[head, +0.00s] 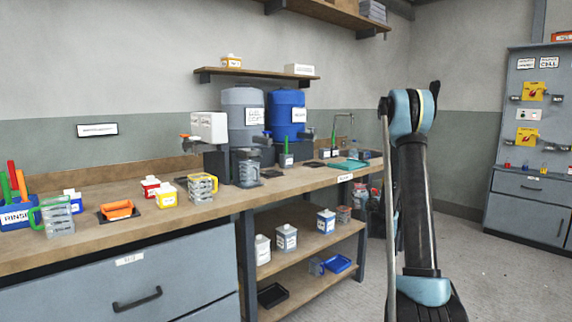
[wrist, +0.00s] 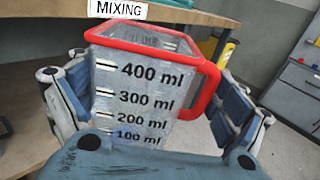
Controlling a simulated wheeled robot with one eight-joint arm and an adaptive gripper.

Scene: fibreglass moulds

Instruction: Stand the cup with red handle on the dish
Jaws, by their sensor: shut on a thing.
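The clear measuring cup with a red rim and red handle (wrist: 175,100) fills the middle of the wrist view, with ml marks on its near side. My gripper (wrist: 150,90) is shut on it, one finger on each side, and the cup looks about upright. It is off the bench, close to a wooden edge with a MIXING label. I cannot tell which is the dish.
Cups with yellow (head: 202,188) and green (head: 57,217) handles stand on the bench (head: 100,242). Small labelled tubs and blue and grey drums (head: 287,112) are there too. The floor (head: 500,275) at right is clear.

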